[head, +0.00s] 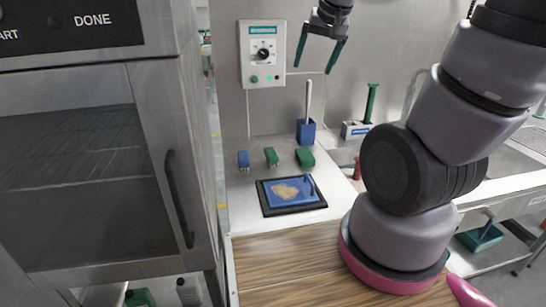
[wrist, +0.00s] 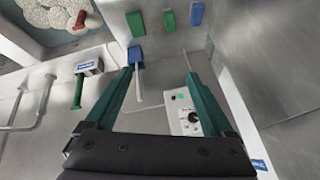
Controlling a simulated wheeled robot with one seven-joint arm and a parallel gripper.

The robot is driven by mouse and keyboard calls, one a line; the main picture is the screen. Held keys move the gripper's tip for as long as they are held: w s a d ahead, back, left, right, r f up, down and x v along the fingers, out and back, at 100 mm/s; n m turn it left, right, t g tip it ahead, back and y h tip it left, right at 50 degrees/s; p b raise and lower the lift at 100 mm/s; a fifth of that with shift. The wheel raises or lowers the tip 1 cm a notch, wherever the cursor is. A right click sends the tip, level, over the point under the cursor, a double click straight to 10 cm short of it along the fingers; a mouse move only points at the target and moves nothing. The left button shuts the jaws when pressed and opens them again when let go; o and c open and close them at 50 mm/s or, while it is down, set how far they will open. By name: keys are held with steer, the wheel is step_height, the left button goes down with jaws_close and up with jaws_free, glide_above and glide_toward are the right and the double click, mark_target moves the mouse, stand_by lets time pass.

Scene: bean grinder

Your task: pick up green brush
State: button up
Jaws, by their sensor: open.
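A small green brush (head: 271,157) lies on the metal counter, between a blue brush (head: 243,160) and a larger green block (head: 305,158). In the wrist view the green brush (wrist: 169,21) is near the top edge, with the green block (wrist: 135,24) to its left and the blue brush (wrist: 196,14) to its right. My gripper (head: 315,63) is open and empty, high above the counter near the wall. In the wrist view its green fingers (wrist: 160,72) are spread apart, with nothing between them touching.
A blue holder (head: 306,132) with an upright white handle (head: 308,97) stands behind the green block. A green handle (head: 371,103) stands in a white holder (head: 355,130). A black-rimmed tray (head: 267,210) lies in front. A control box (head: 262,54) is on the wall; an oven (head: 100,150) is left.

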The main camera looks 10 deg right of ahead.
steer(key=w+a+f+n, duration=0.1)
steer(key=w+a+f, duration=0.1)
steer(key=w+f, duration=0.75)
steer(key=n+g, duration=0.2)
steer(key=n, duration=0.1)
glide_above(272, 154)
steer(key=s, duration=0.2)
steer(key=f, duration=2.1)
steer(key=shift+s+f, duration=0.1)
steer(key=shift+s, duration=0.1)
steer(key=shift+w+d+x, duration=0.1)
steer(key=shift+d+x, duration=0.05)
steer(key=shift+x, duration=1.45)
steer(key=shift+w+d+x, duration=0.1)
steer(key=shift+x, duration=1.45)
jaws_close()
